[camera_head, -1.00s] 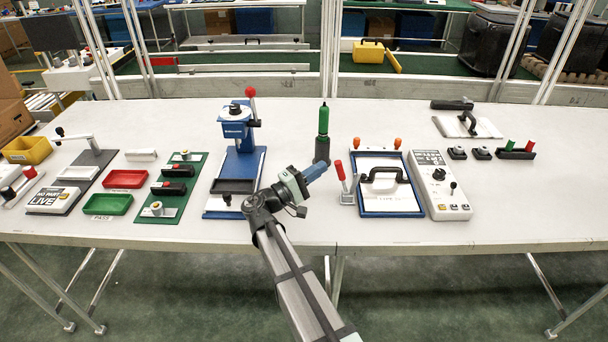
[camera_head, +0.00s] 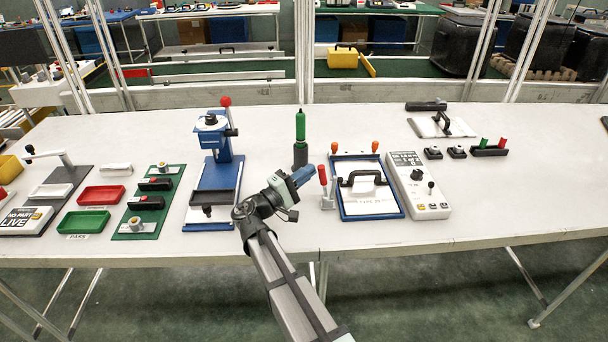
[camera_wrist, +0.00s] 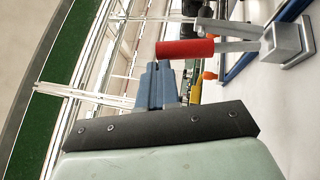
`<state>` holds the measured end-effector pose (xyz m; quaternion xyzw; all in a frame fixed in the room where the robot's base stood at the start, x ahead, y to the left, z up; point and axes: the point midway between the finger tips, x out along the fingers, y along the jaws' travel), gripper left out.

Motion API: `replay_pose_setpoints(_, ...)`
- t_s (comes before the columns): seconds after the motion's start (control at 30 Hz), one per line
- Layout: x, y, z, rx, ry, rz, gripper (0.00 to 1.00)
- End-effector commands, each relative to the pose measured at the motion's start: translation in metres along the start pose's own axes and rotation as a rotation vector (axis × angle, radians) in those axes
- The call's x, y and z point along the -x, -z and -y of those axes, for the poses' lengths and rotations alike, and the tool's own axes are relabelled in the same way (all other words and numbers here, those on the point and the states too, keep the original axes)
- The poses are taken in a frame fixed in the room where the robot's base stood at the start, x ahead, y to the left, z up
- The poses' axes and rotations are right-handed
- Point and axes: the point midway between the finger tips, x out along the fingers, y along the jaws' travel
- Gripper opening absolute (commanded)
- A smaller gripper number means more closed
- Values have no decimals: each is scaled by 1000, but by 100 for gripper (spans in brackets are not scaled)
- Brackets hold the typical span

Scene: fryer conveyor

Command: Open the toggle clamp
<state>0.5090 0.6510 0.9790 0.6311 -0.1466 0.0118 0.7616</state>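The toggle clamp is a small grey metal base (camera_head: 328,203) with an upright red handle (camera_head: 323,174), just left of the blue-framed plate. In the wrist view its red grip (camera_wrist: 185,49) lies across the picture just beyond my fingertips, with the grey base (camera_wrist: 286,42) at upper right. My gripper (camera_head: 306,173) is just left of the red handle, at about the height of its grip in the picture. In the wrist view my blue fingers (camera_wrist: 157,80) are close together with nothing seen between them. The fingertips look apart from the handle, though the exact gap is hard to tell.
A blue-framed plate (camera_head: 343,212) with a black handle sits right of the clamp, and a control box (camera_head: 419,190) beyond it. A blue press (camera_head: 217,140) stands to the left. The table front is clear.

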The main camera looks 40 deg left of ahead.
Motion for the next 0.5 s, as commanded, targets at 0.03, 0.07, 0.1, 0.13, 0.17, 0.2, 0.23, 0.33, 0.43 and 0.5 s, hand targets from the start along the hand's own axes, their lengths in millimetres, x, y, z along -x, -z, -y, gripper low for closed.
replay_pose_setpoints(0.03, -2, -2, 0, 1, -2, 6, 0)
replay_pose_setpoints(0.07, -2, -2, 0, 1, -2, 6, 0)
replay_pose_setpoints(0.1, -2, -2, 0, 1, -2, 6, 0)
replay_pose_setpoints(0.13, -2, -1, 0, 1, -2, 6, 0)
replay_pose_setpoints(0.17, -2, 0, -1, 1, -2, 6, 0)
replay_pose_setpoints(0.2, 0, 2, -1, 1, -2, 6, 0)
replay_pose_setpoints(0.23, 1, 3, -1, 1, -2, 5, 0)
replay_pose_setpoints(0.33, 10, 13, -2, 0, -2, 3, 0)
replay_pose_setpoints(0.43, 22, 26, -4, 1, -2, 0, 0)
replay_pose_setpoints(0.5, 34, 33, -6, 1, -2, -1, 0)
